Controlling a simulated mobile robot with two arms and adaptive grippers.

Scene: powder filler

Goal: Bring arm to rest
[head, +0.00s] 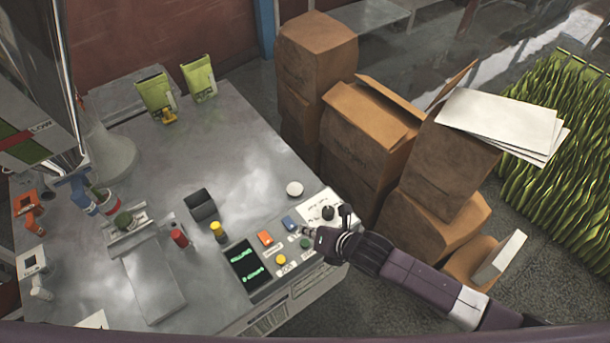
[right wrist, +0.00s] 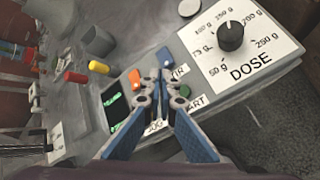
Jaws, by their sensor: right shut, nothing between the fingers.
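My right gripper (head: 318,236) reaches in from the lower right of the head view and is at the control panel at the table's front right. In the right wrist view the right gripper (right wrist: 160,80) is shut, with nothing between its blue-padded fingers. Its tips are over the panel between an orange switch (right wrist: 135,79) and a green button (right wrist: 185,90); whether they touch it I cannot tell. A blue switch (right wrist: 165,57) is just beyond the tips. The black dose knob (right wrist: 231,37) is to the right. My left gripper is not in view.
The metal table (head: 195,150) carries the panel with a green-lit display (head: 246,264). Red and yellow knobs stand left of it. Two green pouches (head: 157,91) stand at the back. Stacked cardboard boxes (head: 366,140) are close behind my right arm. Floor shows below that arm.

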